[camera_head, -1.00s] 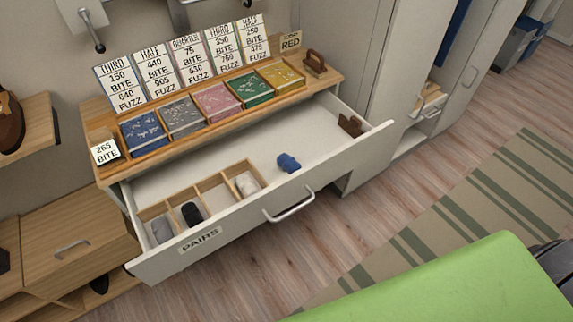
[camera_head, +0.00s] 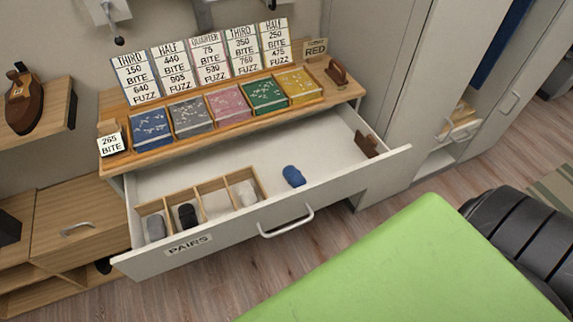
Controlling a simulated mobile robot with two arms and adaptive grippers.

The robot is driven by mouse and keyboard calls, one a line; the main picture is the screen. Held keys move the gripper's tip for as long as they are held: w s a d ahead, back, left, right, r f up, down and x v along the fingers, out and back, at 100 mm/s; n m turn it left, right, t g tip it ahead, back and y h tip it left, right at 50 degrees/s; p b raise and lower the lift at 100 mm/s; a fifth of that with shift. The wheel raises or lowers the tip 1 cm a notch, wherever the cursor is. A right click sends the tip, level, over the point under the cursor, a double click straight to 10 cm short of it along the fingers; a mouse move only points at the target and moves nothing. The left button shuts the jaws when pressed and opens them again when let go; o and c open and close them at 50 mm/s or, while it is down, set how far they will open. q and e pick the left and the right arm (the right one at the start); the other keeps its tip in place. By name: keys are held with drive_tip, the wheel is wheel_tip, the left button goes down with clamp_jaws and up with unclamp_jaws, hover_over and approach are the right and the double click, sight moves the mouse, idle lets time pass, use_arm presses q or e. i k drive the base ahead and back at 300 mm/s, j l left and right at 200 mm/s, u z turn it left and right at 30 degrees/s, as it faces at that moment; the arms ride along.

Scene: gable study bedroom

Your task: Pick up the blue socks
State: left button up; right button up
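The blue socks (camera_head: 293,176) are a small rolled bundle. They lie on the bare floor of the open white drawer (camera_head: 331,188), right of the wooden divider and close to the drawer front, behind its handle. Nothing covers them. Neither of my grippers is in view, so I cannot see whether they are open or shut.
The wooden divider (camera_head: 197,187) holds grey socks (camera_head: 155,228), black socks (camera_head: 187,215) and white socks (camera_head: 246,193). A brown block (camera_head: 367,145) stands at the drawer's right end. A large green surface (camera_head: 400,270) and a black ribbed shape fill the lower right.

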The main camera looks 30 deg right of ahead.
sight(294, 177)
drive_tip(key=l+u, duration=0.1)
drive_tip(key=l, duration=0.45)
drive_tip(key=k+l+u, duration=0.1)
drive_tip(key=l, duration=0.4)
drive_tip(key=k+l+u, duration=0.1)
drive_tip(key=l, duration=0.4)
drive_tip(key=l+u, duration=0.1)
drive_tip(key=l, duration=0.45)
drive_tip(key=k+l+u, duration=0.1)
drive_tip(key=l, duration=0.4)
drive_tip(key=k, duration=0.1)
